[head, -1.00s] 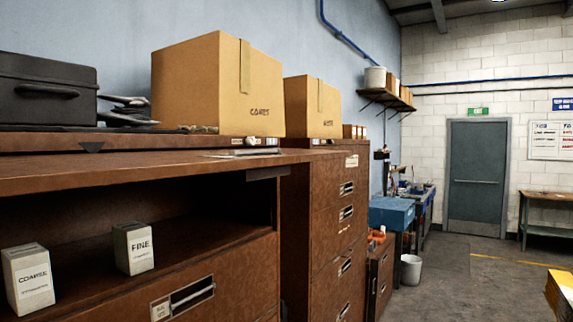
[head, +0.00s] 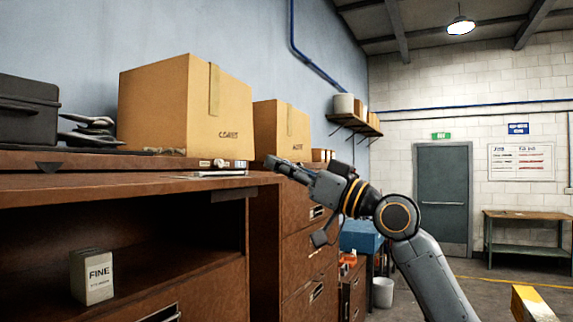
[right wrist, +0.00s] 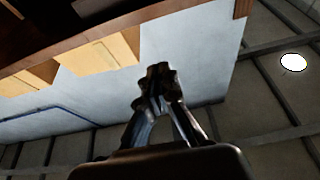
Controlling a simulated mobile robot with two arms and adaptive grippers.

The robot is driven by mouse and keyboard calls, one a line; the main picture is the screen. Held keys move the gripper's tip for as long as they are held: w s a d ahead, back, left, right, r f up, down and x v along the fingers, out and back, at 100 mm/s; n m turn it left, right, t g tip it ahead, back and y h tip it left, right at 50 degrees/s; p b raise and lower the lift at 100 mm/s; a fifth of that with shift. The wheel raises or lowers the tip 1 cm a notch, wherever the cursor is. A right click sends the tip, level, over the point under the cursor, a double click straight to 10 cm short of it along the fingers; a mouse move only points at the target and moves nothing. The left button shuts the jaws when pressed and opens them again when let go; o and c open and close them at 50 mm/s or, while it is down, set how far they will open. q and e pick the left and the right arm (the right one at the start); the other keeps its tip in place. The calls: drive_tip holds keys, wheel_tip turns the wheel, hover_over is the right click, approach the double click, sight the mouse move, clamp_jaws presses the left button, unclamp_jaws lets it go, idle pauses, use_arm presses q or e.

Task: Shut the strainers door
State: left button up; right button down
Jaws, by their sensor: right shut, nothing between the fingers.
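An open compartment (head: 150,225) in the brown cabinet at the left of the head view holds a small white box marked FINE (head: 91,277). Above the opening a flat brown panel (head: 100,184) lies level and juts out; it seems to be the raised strainers door. A dark strip (head: 235,193) shows under its right end. My right gripper (head: 275,163) is shut and empty, pointing left near the panel's right end; I cannot tell whether it touches. Its closed fingertips show in the right wrist view (right wrist: 160,70), below a dark brown edge. My left gripper is out of view.
Cardboard boxes (head: 185,105) and a black case (head: 28,103) stand on the cabinet top. A drawer with a handle (head: 160,313) is below the opening. Open floor lies to the right.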

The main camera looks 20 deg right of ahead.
drive_tip(key=r+p+x, duration=0.1)
drive_tip(key=p+x, duration=0.3)
drive_tip(key=x, duration=0.2)
wheel_tip(320, 180, down, 5)
drive_tip(key=shift+r+p, duration=0.1)
drive_tip(key=shift+p, duration=0.4)
drive_tip(key=shift+a, duration=0.2)
